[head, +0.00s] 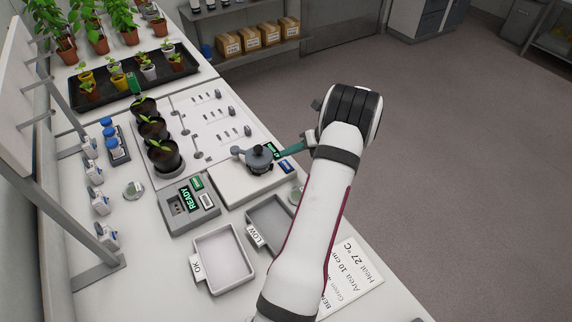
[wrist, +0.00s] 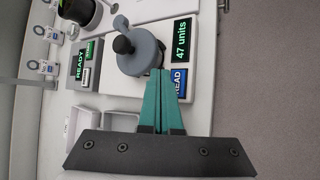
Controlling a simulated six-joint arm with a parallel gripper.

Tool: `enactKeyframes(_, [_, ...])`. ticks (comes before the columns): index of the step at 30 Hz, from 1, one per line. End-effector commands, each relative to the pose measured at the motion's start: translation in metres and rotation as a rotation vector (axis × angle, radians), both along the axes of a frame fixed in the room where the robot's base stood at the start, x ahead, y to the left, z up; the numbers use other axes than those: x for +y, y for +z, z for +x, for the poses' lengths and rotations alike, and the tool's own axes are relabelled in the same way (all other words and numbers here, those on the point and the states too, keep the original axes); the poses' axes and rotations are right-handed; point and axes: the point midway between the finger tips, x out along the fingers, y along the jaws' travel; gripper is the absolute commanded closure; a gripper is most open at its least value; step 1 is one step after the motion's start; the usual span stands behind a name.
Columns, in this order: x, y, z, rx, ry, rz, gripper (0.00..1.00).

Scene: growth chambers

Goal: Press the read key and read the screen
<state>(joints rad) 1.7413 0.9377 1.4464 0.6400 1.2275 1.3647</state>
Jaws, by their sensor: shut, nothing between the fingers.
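The reader is a white box (head: 232,189) with a grey round clamp (head: 258,158) on top; the clamp also shows in the wrist view (wrist: 143,55). Its dark screen (wrist: 182,40) reads "47 units" in green. The blue read key (wrist: 179,82) sits beside the screen, its left edge partly hidden by my fingers. In the head view the screen (head: 270,150) and key (head: 286,166) are small. My gripper (wrist: 166,72) is shut and empty, its teal fingertips over or beside the key and close to the clamp. I cannot tell whether they touch the key.
A grey box (head: 173,219) beside the reader shows "READY" in green. Trays labelled OK (head: 222,283) and LOW (head: 262,212) stand in front. A printed card (head: 352,275) lies near my arm.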

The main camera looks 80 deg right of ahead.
Motion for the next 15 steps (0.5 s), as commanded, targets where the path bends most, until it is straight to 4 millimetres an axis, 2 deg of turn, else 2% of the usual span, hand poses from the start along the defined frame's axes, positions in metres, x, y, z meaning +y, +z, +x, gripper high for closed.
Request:
enactKeyframes(7, [0.000, 0.023, 0.000, -0.001, 0.000, -0.001, 1.00])
enactKeyframes(15, [0.000, 0.026, 0.000, 0.000, 0.001, 0.001, 1.00])
